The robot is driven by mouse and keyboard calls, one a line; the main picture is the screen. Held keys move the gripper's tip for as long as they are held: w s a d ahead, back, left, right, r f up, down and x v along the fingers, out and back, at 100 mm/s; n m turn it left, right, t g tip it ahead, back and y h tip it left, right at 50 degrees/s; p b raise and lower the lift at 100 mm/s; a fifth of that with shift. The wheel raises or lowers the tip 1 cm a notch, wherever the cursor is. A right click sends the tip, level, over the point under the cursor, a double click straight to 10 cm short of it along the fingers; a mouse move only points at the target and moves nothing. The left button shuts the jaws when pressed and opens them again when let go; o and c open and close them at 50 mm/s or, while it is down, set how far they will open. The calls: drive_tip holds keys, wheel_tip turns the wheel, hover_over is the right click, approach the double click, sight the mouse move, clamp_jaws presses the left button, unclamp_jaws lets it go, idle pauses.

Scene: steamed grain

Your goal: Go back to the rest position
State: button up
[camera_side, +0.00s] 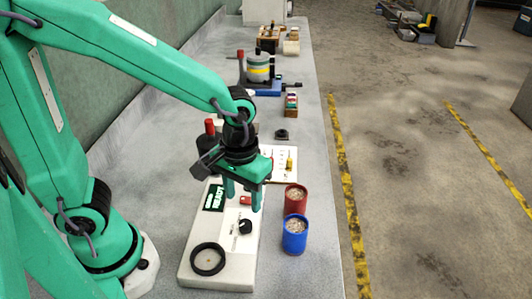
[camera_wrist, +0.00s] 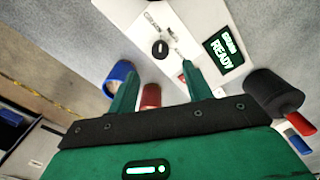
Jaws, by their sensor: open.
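My green gripper (camera_side: 242,204) is open, with its two fingers pointing down above a white machine. Nothing shows between the fingers, which also appear in the wrist view (camera_wrist: 160,72). The white machine (camera_side: 222,272) has a green-lit READY display (camera_side: 214,197), a black knob (camera_side: 245,226) and a black ring (camera_side: 208,259) at its near end. In the wrist view, the display (camera_wrist: 223,49) and knob (camera_wrist: 160,49) lie ahead of the fingers. A red cup (camera_side: 296,199) and a blue cup (camera_side: 294,236), both with pale grain inside, stand right of the machine.
A white board (camera_side: 283,174) with a yellow piece lies behind the cups. A dark cylinder with a red top (camera_side: 210,145) stands close behind my gripper. The bench's near right is clear.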

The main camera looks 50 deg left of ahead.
drive_tip(key=shift+a, duration=0.1)
drive_tip(key=s+a+r+m+t, duration=0.3)
drive_tip(key=s+a+r+t, duration=0.1)
drive_tip(key=a+r, duration=0.7)
drive_tip(key=shift+s+r+t, duration=0.15)
drive_tip(key=shift+t, duration=0.65)
